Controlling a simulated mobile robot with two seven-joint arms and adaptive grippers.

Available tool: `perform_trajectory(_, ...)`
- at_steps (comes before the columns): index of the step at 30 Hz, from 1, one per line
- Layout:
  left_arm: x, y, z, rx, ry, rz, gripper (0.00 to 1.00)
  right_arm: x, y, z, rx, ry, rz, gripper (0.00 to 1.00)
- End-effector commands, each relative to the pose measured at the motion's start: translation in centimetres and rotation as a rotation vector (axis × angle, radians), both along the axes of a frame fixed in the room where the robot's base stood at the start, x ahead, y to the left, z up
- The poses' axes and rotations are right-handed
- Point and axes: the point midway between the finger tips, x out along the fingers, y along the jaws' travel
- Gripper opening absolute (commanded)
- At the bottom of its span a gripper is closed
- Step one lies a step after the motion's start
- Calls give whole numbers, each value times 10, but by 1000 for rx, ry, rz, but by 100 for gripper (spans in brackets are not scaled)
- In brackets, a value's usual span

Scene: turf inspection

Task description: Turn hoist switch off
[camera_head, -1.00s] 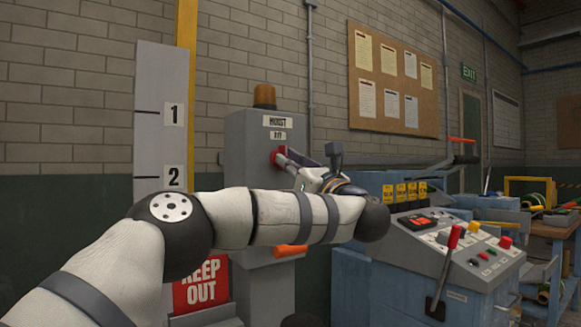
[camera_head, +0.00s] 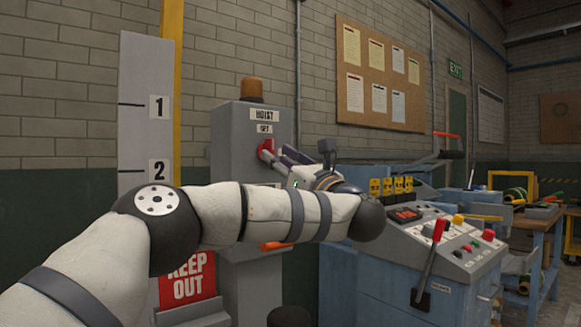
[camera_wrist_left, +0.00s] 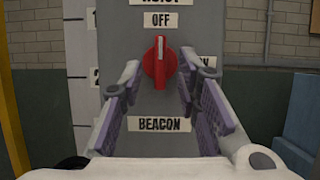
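The hoist switch is a red rotary knob (camera_wrist_left: 160,63) with a white pointer stripe on a grey control box (camera_head: 226,127). In the left wrist view its stripe stands nearly upright, its top toward the OFF label (camera_wrist_left: 158,19). In the head view the knob (camera_head: 265,148) is partly covered by my gripper. My left gripper (camera_wrist_left: 159,70) is open, with one finger on each side of the knob and a visible gap to it on both sides. It also shows in the head view (camera_head: 276,155), in front of the box. My right gripper is not in view.
An orange beacon (camera_head: 252,90) tops the box. A BEACON label (camera_wrist_left: 159,124) sits below the knob. A console (camera_head: 447,262) with a red-handled lever (camera_head: 431,262) stands to the right, close by my forearm. A red KEEP OUT sign (camera_head: 187,283) is low on the left.

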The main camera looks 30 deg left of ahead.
Motion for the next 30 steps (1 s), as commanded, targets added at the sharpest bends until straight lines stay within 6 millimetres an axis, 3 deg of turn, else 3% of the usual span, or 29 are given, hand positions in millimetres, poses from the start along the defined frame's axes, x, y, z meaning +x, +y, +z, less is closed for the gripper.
perform_trajectory(6, -20, -56, -22, 6, 1, -10, 30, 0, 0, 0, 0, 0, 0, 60)
perform_trajectory(12, -31, -80, -33, 5, 1, -5, 30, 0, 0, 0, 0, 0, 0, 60)
perform_trajectory(30, -32, -88, -44, 14, 27, -8, 30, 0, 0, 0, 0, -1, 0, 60)
